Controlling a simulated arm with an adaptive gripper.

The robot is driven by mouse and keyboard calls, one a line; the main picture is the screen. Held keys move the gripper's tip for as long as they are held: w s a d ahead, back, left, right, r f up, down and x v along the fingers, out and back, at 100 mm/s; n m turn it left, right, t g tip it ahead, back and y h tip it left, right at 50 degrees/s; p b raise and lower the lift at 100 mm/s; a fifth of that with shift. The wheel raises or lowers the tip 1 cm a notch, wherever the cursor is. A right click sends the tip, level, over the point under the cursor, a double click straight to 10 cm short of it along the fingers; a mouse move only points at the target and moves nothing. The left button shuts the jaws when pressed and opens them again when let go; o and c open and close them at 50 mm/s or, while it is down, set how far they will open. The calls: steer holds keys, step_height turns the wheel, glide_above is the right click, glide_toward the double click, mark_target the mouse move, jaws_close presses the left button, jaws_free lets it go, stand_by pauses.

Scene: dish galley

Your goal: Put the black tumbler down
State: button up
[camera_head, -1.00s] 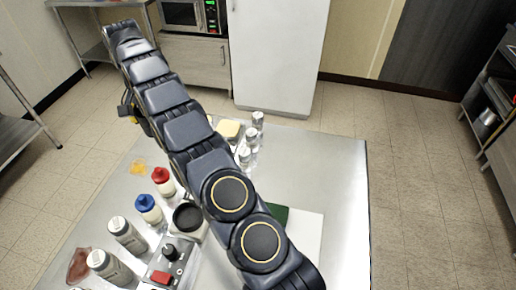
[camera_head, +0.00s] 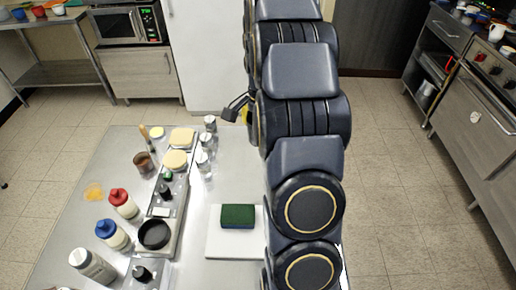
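I cannot clearly make out the black tumbler in the head view; if my gripper has it, my arm hides it. A small dark piece with a yellow part (camera_head: 236,109) shows at the left edge of my arm, probably part of my gripper. The rest of the gripper is hidden behind the arm links, so its fingers and any hold cannot be seen. A black round dish (camera_head: 154,234) sits on a grey appliance on the steel table (camera_head: 232,180); I cannot tell that it is a tumbler.
A green sponge (camera_head: 238,215) lies on a white board (camera_head: 222,246). Red-capped (camera_head: 123,203) and blue-capped (camera_head: 112,234) bottles, a brown cup (camera_head: 144,164) and several shakers (camera_head: 205,143) crowd the table's left and middle. Bare table shows between the shakers and the board.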

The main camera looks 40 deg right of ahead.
steer(key=shift+s+d+f+m, duration=0.1)
steer(key=shift+s+f+m, duration=0.05)
steer(key=shift+s, duration=0.25)
steer(key=shift+s+d+f+m, duration=0.1)
steer(key=shift+s+m, duration=0.05)
steer(key=shift+s, duration=0.25)
steer(key=f, duration=0.4)
steer(key=shift+w+f, duration=0.1)
steer(key=shift+w, duration=0.15)
steer(key=shift+w+d+f, duration=0.1)
steer(key=shift+w+f, duration=0.05)
steer(key=shift+f, duration=0.15)
steer(key=w+d+f, duration=0.2)
steer(key=w, duration=0.1)
steer(key=w+d+f, duration=0.6)
steer(key=shift+w+f, duration=0.25)
steer(key=shift+w, duration=0.05)
steer(key=shift+w+d+f, duration=0.3)
steer(key=shift+w+f, duration=0.05)
steer(key=shift+f, duration=1.85)
